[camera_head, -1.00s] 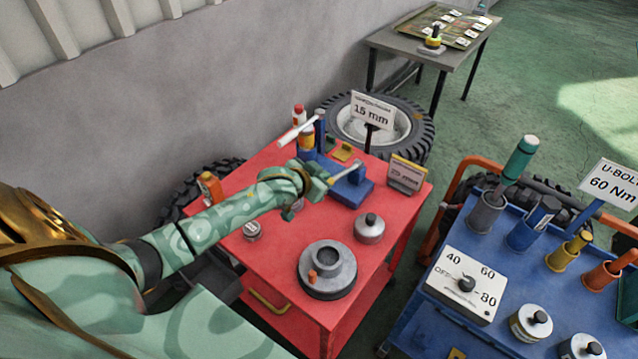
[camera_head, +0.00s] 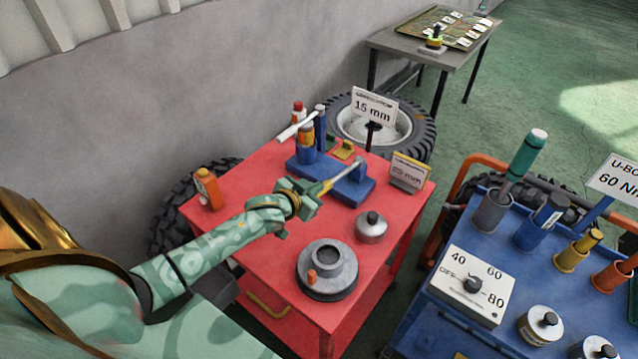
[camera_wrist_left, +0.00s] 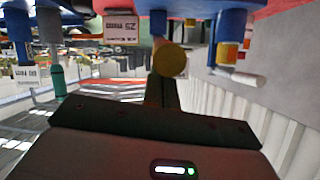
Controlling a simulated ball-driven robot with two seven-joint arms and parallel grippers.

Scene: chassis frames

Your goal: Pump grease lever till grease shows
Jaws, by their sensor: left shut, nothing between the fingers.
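A blue pump fixture (camera_head: 310,168) stands at the back of the red cart. A pale rod with a yellowish grip (camera_head: 340,178) slants from its right block toward my left gripper; the round yellow grip end (camera_wrist_left: 170,60) faces the left wrist camera. A white bar (camera_head: 297,128) sticks out to the left beside a blue post (camera_head: 319,128). My left gripper (camera_head: 312,192) is shut and empty, close to the yellow grip end. I cannot tell whether they touch. In the left wrist view the fingers (camera_wrist_left: 162,95) lie just below that end. I make out no grease. My right gripper is out of view.
On the red cart are a grey hub (camera_head: 327,270), a steel pot (camera_head: 371,227), an orange bottle (camera_head: 207,188) and a small sign (camera_head: 408,172). A "15 mm" sign (camera_head: 374,106) stands behind. A blue cart (camera_head: 415,325) stands at right.

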